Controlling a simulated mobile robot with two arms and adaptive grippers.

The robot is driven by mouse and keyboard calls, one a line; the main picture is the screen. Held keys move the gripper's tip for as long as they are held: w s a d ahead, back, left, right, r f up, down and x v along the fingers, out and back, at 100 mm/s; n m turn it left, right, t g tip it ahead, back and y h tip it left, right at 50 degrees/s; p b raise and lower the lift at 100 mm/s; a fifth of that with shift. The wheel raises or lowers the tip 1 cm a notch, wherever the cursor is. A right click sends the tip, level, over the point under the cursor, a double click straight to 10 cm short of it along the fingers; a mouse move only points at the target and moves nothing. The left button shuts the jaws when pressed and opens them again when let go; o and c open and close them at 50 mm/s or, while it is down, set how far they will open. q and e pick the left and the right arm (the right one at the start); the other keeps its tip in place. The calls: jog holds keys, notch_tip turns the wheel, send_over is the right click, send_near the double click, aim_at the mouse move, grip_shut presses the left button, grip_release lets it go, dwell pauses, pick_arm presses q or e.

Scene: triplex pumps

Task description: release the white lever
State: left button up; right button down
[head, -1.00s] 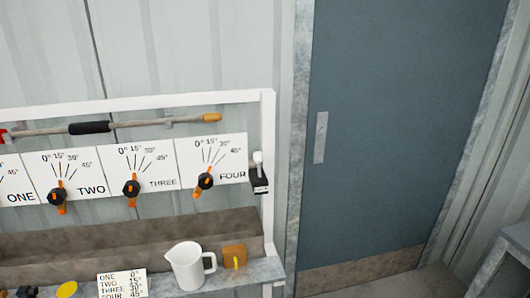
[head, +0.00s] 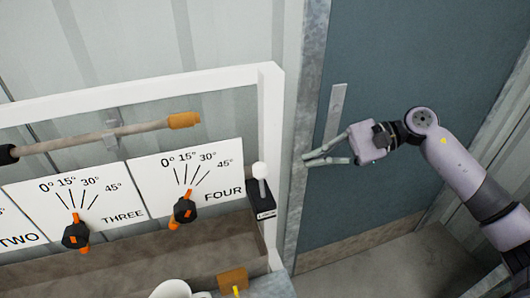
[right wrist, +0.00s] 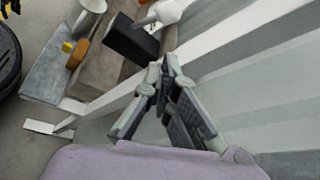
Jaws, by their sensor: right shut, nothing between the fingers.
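The white lever (head: 260,174) has a round white knob and stands upright on a small black box (head: 262,198) at the right post of the white frame. In the right wrist view the white lever (right wrist: 166,12) and its black box (right wrist: 130,40) show at the top, beyond the fingertips. My right gripper (head: 306,159) is shut and empty, to the right of the lever and apart from it. Its converging fingers (right wrist: 167,68) also show in the right wrist view. My left gripper is not in view.
The white frame (head: 272,120) carries labelled panels with black and orange knobs (head: 184,209). A rod with an orange end (head: 184,120) crosses above them. A white jug (head: 172,289) and an orange block (head: 232,279) are below. A blue-grey door (head: 400,60) stands behind my right arm.

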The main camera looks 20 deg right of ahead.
jog(key=p, duration=0.4)
send_near(261, 180)
jog(key=w+a+f, duration=0.4)
jog(key=w+a, duration=0.1)
jog(key=shift+f, duration=0.3)
jog(key=shift+a+f, duration=0.35)
jog(key=shift+a, duration=0.05)
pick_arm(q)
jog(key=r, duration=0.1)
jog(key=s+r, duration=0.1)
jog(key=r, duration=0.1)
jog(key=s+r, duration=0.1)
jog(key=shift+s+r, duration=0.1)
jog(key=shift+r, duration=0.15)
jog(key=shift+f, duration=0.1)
